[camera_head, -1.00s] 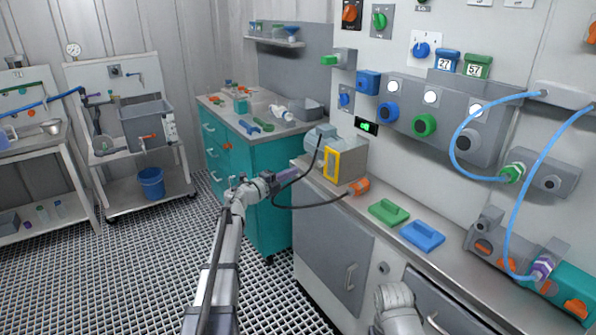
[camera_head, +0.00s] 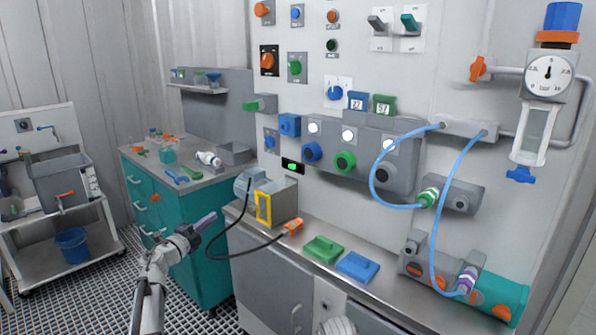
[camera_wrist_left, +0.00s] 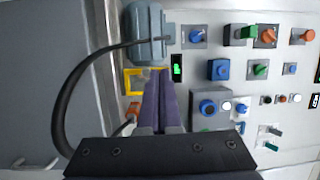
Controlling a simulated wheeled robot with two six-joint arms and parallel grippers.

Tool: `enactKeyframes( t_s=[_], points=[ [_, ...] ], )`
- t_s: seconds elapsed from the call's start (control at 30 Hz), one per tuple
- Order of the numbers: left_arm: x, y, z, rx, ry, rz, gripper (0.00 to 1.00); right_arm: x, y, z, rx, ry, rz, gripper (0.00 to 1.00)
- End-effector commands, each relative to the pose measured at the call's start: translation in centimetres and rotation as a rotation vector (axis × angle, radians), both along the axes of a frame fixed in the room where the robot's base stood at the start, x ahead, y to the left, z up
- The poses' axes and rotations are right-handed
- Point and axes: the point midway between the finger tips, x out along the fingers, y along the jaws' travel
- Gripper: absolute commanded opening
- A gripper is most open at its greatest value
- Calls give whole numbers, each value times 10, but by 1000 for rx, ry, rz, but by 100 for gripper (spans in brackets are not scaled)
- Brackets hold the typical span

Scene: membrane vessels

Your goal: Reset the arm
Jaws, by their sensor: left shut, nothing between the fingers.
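My left gripper (camera_head: 204,222) is in the lower left of the head view, held in the air in front of the teal cabinet. Its purple fingers are together with nothing between them. They also show in the left wrist view (camera_wrist_left: 157,100), pointing toward the wall panel. The black cable (camera_head: 226,238) from the grey pump unit (camera_head: 283,200) with a yellow frame loops near the gripper and ends at an orange plug on the bench. A small part of my right arm (camera_head: 338,327) shows at the bottom edge; its gripper is out of view.
The steel bench (camera_head: 384,292) carries a green block (camera_head: 322,249) and a blue block (camera_head: 357,266). Blue hoses (camera_head: 378,176) hang from the wall panel at the right. A teal cabinet (camera_head: 208,258) stands behind the left gripper. A cart with a grey basin (camera_head: 62,182) is at the far left.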

Motion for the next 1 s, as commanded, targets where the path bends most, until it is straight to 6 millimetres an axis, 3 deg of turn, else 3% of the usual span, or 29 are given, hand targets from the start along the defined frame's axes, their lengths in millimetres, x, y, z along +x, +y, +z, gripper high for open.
enactKeyframes(
  t_s=[0.03, 0.2, 0.33, 0.47, 0.67, 0.83, 1.0],
  points=[
    [1, -12, 24, -48, -11, 48, 0, 0, 0, 18, 0, 0, 0, 50],
    [4, -28, 65, -277, 3, 294, 0, 0, 0, 54, 0, 0, 0, 50],
    [-7, -42, 71, -456, 89, 478, 0, 0, 0, 80, 0, 0, 0, 50],
    [-32, -63, 57, -615, 239, 651, 0, 0, 0, 105, 0, 0, 0, 50],
    [-102, -121, 16, -784, 584, 891, 0, 0, 0, 144, 0, 0, -1, 50],
    [-193, -188, -15, -815, 959, 1061, 0, 0, 0, 177, 0, 0, -1, 50],
    [-282, -242, -24, -749, 1284, 1169, 0, 0, 0, 199, 0, 0, -1, 50]
  ],
)
